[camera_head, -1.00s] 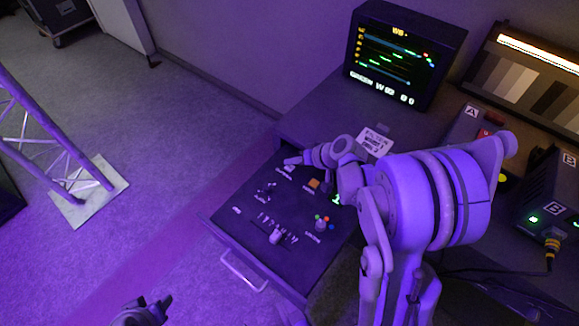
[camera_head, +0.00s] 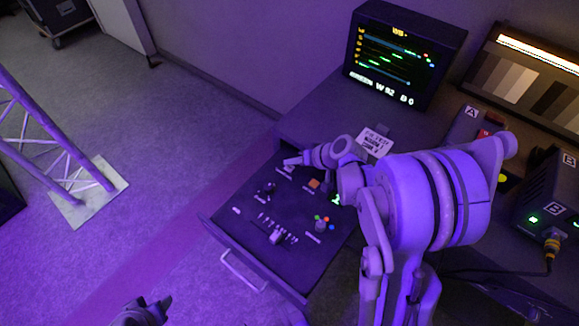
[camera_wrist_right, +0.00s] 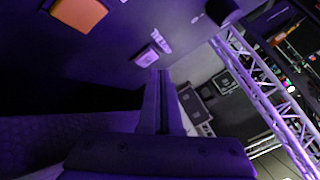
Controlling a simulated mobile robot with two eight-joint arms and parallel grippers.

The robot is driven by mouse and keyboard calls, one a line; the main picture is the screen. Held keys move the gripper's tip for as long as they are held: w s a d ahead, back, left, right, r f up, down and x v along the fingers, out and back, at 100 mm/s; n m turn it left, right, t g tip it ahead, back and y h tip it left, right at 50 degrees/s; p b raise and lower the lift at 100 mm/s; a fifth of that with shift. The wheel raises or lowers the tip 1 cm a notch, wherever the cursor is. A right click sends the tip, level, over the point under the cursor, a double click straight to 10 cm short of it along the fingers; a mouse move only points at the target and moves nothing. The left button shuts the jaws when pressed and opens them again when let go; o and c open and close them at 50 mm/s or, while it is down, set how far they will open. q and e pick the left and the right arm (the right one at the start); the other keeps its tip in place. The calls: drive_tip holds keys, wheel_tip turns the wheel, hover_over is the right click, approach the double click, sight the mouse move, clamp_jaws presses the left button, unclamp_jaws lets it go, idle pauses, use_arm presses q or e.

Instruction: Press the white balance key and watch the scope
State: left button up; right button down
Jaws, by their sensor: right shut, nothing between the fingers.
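The scope (camera_head: 403,55) is a dark monitor at the upper right of the head view, with green traces and a line of white readout.
An orange key (camera_head: 314,183), a dark knob (camera_head: 266,187) and small coloured buttons (camera_head: 323,221) sit on the panel. A white card (camera_head: 375,143) lies behind. Box A (camera_head: 480,128) and box B (camera_head: 545,207) stand right. A truss (camera_head: 50,150) stands left on open floor.

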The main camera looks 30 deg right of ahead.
drive_tip(key=shift+f, duration=0.1)
idle(0.5)
drive_tip(key=shift+f+b, duration=0.35)
drive_tip(key=shift+s+a+f+b, duration=0.1)
drive_tip(key=shift+f+b, duration=0.25)
drive_tip(key=shift+f, duration=0.05)
idle(0.4)
drive_tip(key=shift+r, duration=0.1)
drive_tip(key=shift+w+d+r+p, duration=0.15)
drive_tip(key=shift+r+p, duration=0.1)
drive_tip(key=shift+r, duration=0.1)
drive_tip(key=shift+w+d+r+p, duration=0.1)
drive_tip(key=shift+d+r+p, duration=0.05)
drive_tip(key=shift+r+p, duration=0.15)
drive_tip(key=shift+w+d+r, duration=0.1)
drive_tip(key=shift+d+r, duration=0.05)
drive_tip(key=shift+d, duration=0.05)
drive_tip(key=shift+a, duration=0.2)
